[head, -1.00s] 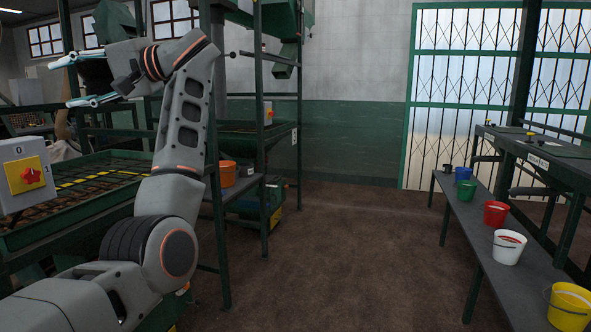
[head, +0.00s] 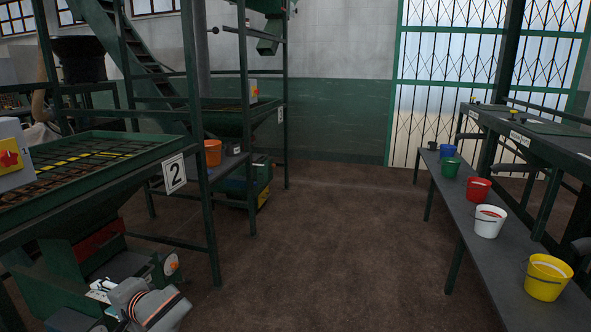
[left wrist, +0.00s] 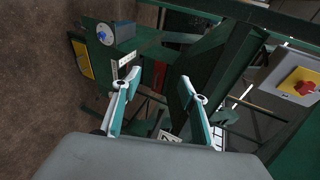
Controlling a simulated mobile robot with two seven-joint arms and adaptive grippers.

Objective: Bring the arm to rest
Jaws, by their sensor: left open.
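My left arm (head: 152,306) is low at the bottom left of the head view, with only its wrist end showing. My left gripper (head: 98,291) is small and partly cut up by the clutter there, in front of the green machine's lower part. In the left wrist view the left gripper (left wrist: 158,84) has its two teal and white fingers apart, with nothing between them. My right gripper is not in view.
A bench (head: 478,228) with several buckets runs along the right. The floor (head: 330,240) between is clear.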

